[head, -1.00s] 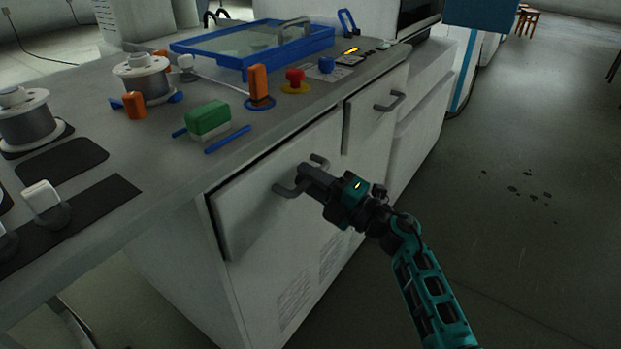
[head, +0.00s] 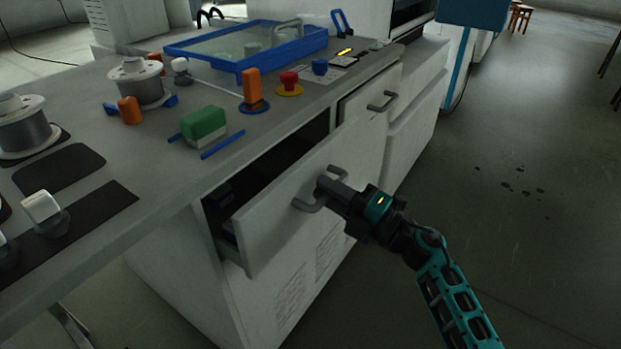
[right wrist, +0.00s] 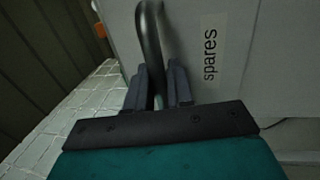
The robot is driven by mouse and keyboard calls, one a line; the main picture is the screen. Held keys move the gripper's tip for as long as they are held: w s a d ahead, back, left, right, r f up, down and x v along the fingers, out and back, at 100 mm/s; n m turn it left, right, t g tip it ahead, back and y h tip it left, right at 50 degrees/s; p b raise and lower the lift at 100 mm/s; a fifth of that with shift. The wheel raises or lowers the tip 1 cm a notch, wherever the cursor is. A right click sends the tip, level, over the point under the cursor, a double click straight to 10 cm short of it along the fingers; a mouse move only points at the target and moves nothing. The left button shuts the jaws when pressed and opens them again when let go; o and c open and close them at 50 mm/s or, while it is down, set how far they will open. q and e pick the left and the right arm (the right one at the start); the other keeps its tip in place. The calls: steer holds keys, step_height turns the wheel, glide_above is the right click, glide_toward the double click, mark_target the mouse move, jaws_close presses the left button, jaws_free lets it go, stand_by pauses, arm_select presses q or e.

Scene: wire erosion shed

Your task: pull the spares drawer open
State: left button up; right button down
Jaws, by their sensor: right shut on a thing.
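The spares drawer (head: 285,222) is partly open, its white front standing out from the cabinet with a dark gap behind its top edge. In the right wrist view its front (right wrist: 225,50) carries the label "spares". My right gripper (head: 322,188) is shut on the drawer's grey bar handle (head: 308,206). In the right wrist view the two fingers (right wrist: 160,90) sit on either side of the handle (right wrist: 149,35). The drawer's inside is mostly hidden; a dark blue thing (head: 222,192) shows faintly at its left end. My left gripper is not in view.
A second, smaller drawer (head: 365,100) with its own handle is to the right. The worktop (head: 110,230) above holds wire spools, a green block (head: 204,122), a red button (head: 289,80) and a blue-framed tray (head: 238,62).

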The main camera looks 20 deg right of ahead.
steer(key=r+p+v, duration=0.1)
steer(key=r+v, duration=0.2)
steer(key=v, duration=1.3)
steer(key=shift+s+d+p, duration=0.3)
steer(key=shift+s+d, duration=0.05)
steer(key=shift+d, duration=0.05)
steer(key=c, duration=1.1)
jaws_free()
steer(key=shift+c, duration=0.2)
steer(key=v, duration=1.3)
steer(key=shift+r, duration=0.1)
